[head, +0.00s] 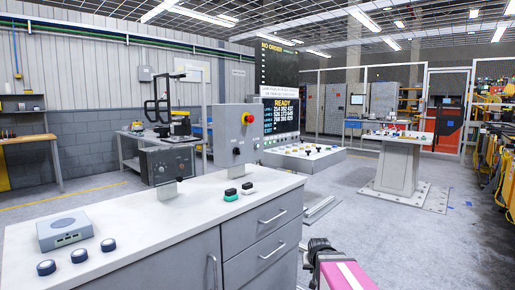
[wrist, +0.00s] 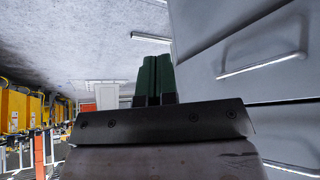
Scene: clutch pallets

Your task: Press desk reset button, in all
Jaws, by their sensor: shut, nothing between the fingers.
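The white-topped desk (head: 165,215) fills the lower left of the head view. On it stand a green-based button block (head: 231,197) and a smaller dark block with some red (head: 247,188). Three round dark knobs or buttons (head: 79,255) lie near its left front, beside a grey box (head: 65,232). No readable label shows which one is the desk reset button. My gripper shows in the wrist view (wrist: 154,62), its dark green fingers shut together and empty. In the head view, part of my pink and dark arm is right of the desk, below its top.
Drawers with handles (head: 272,220) face my arm. A pedestal table (head: 395,165) stands to the right, with open floor between.

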